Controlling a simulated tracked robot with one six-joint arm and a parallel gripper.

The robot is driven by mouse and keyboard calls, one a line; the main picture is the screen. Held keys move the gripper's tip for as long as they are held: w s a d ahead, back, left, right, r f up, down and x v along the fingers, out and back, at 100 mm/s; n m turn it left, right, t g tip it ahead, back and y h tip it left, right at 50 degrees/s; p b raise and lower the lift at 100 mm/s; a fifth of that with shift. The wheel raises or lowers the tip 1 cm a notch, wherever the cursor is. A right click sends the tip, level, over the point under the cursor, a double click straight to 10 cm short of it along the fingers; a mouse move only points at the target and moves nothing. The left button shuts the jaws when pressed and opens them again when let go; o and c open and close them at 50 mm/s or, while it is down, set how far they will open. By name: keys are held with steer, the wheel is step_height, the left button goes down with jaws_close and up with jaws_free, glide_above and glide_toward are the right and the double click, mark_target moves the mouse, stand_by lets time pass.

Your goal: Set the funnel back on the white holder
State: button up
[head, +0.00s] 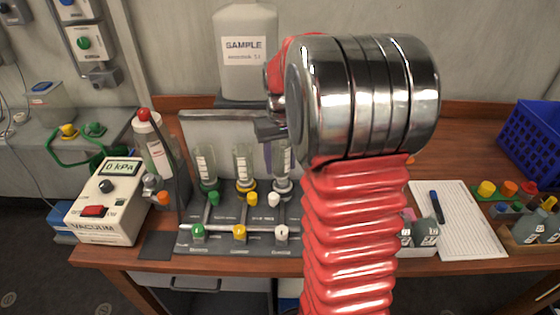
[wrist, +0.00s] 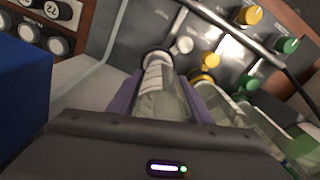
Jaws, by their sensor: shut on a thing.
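A clear funnel (head: 283,156) with a white label stands upright at the right end of the grey manifold, above its pale grey-white holder (head: 282,187). My gripper (head: 272,146) is beside its upper part, partly hidden by my arm. In the wrist view, the purple fingers of my gripper (wrist: 164,88) are shut on the clear funnel (wrist: 157,80), one on each side. Its lower end meets a dark ring; I cannot tell whether it is fully seated. A white knob (wrist: 182,45) is just beyond.
Two more funnels stand in the green (head: 207,165) and yellow (head: 243,165) holders to the left. A sample jug (head: 247,55) is behind, a vacuum box (head: 105,205) at left.

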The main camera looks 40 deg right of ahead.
steer(key=shift+s+d+f, duration=0.1)
steer(key=shift+d, duration=0.1)
steer(key=shift+f, duration=0.8)
steer(key=shift+s+r, duration=0.1)
stand_by(1.1)
steer(key=shift+f, duration=0.3)
stand_by(0.4)
stand_by(0.5)
steer(key=o, duration=1.5)
steer(key=shift+o, duration=0.2)
steer(key=shift+r, duration=0.15)
